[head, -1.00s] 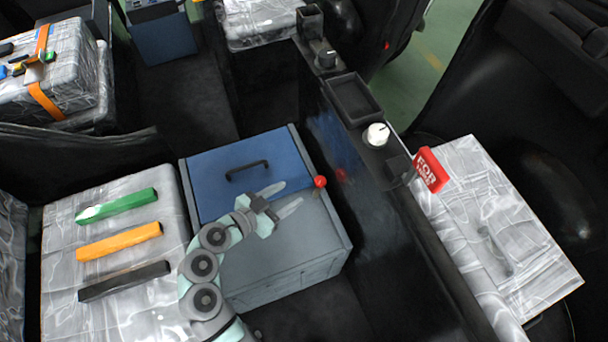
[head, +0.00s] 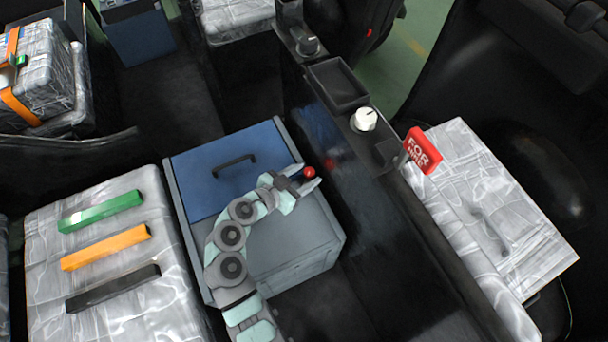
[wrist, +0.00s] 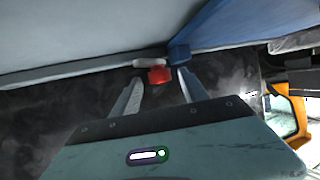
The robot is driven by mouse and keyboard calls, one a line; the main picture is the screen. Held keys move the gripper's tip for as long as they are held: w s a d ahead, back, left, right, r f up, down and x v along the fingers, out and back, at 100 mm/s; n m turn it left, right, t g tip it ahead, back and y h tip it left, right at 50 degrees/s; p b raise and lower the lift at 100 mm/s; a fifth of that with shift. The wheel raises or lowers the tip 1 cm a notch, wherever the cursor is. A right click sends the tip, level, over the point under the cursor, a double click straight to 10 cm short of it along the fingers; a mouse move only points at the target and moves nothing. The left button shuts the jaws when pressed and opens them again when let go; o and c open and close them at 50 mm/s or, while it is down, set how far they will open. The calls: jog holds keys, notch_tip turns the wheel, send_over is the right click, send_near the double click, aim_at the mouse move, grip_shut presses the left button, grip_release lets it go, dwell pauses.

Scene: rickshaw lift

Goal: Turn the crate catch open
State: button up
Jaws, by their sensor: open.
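The crate (head: 317,237) is a grey box with a blue lid panel (head: 208,172) that bears a dark handle (head: 233,164). Its catch shows as a red knob (head: 310,172) at the right edge of the top, by the seam between blue and grey. The red knob (wrist: 159,75) also shows in the wrist view, beside a pale bar and a blue block. My gripper (head: 308,178) is open at the catch, with a finger on either side of the red knob. In the wrist view the fingers (wrist: 158,88) point at the knob; I cannot tell whether they touch it.
A black console with a white dial (head: 365,119) and an open tray (head: 338,85) runs close to the crate's right. Green (head: 100,212), orange (head: 106,247) and black (head: 113,288) bars lie on the wrapped seat at left. A red sign (head: 423,150) stands at right.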

jog(key=shift+c, duration=0.5)
grip_shut()
